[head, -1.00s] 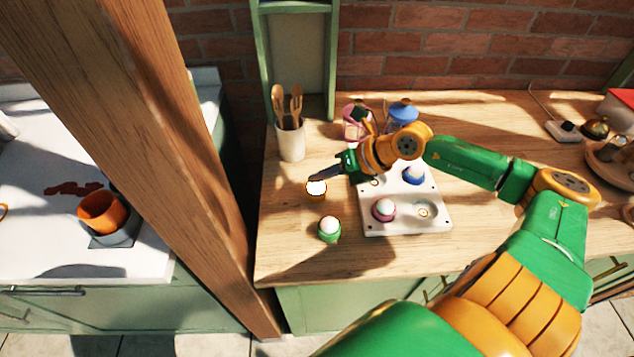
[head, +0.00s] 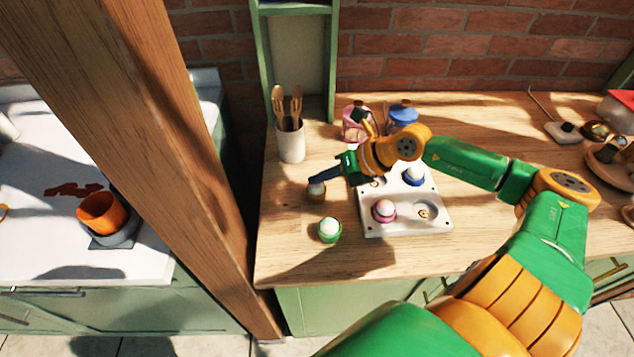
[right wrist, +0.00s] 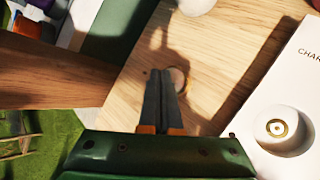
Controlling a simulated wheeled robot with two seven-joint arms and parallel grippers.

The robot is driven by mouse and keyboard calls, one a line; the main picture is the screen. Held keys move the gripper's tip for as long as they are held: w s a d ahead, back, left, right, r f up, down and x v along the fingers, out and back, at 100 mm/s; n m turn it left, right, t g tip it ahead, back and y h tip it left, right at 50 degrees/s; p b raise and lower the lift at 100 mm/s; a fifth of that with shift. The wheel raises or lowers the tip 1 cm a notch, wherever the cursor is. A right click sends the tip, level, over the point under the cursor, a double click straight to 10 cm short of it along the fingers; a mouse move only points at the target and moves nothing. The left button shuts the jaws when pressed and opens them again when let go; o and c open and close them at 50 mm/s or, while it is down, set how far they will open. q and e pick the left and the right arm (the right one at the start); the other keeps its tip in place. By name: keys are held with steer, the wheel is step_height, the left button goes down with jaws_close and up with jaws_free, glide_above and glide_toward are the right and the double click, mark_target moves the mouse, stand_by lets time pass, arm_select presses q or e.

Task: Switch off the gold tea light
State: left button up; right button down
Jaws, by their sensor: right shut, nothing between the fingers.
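The gold tea light (head: 317,191) stands on the wooden table, left of the white charging tray. Its top is dull, with no bright glow. In the right wrist view the tea light (right wrist: 178,78) is partly hidden behind my fingertips. My right gripper (head: 316,179) is shut and empty, with its tips at the tea light's top; I cannot tell whether they touch it. The shut fingers also show in the right wrist view (right wrist: 160,85). My left gripper is not in view.
A green tea light (head: 329,229) stands nearer the table's front edge. The white tray (head: 380,227) holds a pink-based (head: 384,210) and a blue-based tea light (head: 414,176). A utensil cup (head: 291,143) and pink and blue lanterns (head: 401,115) stand behind. A wooden post (head: 165,150) rises at left.

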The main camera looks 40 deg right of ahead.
mark_target(321, 187)
step_height(321, 187, up, 6)
steer(key=p, duration=0.5)
steer(key=shift+r, duration=0.1)
steer(key=shift+f, duration=0.2)
